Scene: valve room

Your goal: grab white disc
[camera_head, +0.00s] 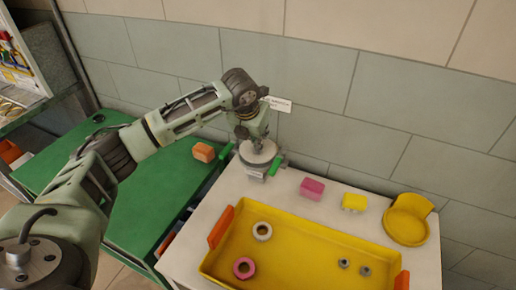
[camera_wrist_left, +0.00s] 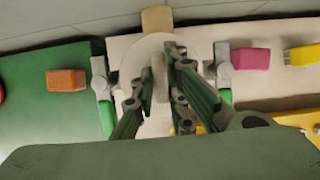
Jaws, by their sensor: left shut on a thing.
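The white disc (camera_head: 247,155) sits at the back left corner of the white table, on a pale grey fixture with a green handle on each side. It also shows in the wrist view (camera_wrist_left: 139,55), with a raised grip across its middle. My left gripper (camera_head: 258,142) comes down from above onto the disc. In the wrist view its green fingers (camera_wrist_left: 162,72) are closed around the raised grip. The fingers and arm hide part of the disc, and I cannot tell whether it is lifted off the fixture. My right gripper is not in view.
A yellow tray (camera_head: 310,243) with several rings and nuts fills the table front. A pink block (camera_head: 312,188), a yellow block (camera_head: 354,202) and a yellow round holder (camera_head: 408,220) stand behind it. An orange block (camera_head: 203,152) lies on the green table (camera_head: 150,205). The wall is close behind.

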